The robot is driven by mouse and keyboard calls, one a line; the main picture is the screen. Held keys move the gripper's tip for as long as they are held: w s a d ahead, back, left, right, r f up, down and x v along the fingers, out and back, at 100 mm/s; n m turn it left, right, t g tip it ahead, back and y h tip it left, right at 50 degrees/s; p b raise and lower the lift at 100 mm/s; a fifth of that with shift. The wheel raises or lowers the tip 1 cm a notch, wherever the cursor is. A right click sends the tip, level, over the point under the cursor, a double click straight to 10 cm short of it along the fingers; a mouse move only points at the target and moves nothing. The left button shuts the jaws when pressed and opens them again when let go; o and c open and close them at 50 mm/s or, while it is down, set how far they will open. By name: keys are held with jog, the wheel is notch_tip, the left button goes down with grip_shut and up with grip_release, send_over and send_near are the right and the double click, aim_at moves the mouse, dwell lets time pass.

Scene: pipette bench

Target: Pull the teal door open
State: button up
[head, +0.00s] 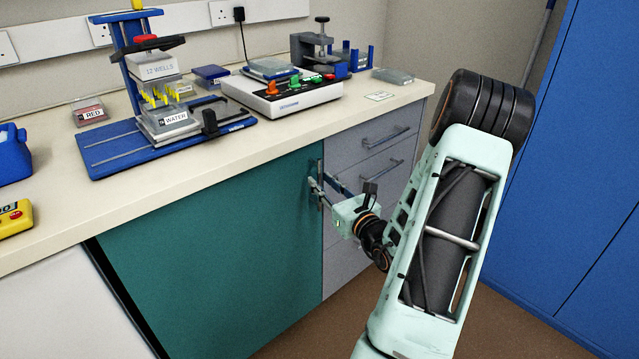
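The teal door (220,255) is the cabinet front below the worktop, left of the grey drawers. It looks closed, with its right edge close to the drawer fronts. Its upright metal handle (320,170) is near the upper right edge and is partly hidden by my gripper. My gripper (319,187) reaches in from the right, with its fingertips at the handle. The two fingers look apart near the bar, but I cannot tell whether they are touching or gripping it.
Grey drawers (348,262) with bar handles are just right of the door, behind my gripper. The worktop (255,147) overhangs above and carries lab equipment. A white panel (70,310) is at left. Tall blue cabinets (570,180) stand at right. Some brown floor (345,325) is clear.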

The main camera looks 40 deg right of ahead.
jog(key=shift+w+d, duration=0.15)
jog(key=shift+w, duration=0.8)
jog(key=shift+c, duration=0.2)
grip_shut()
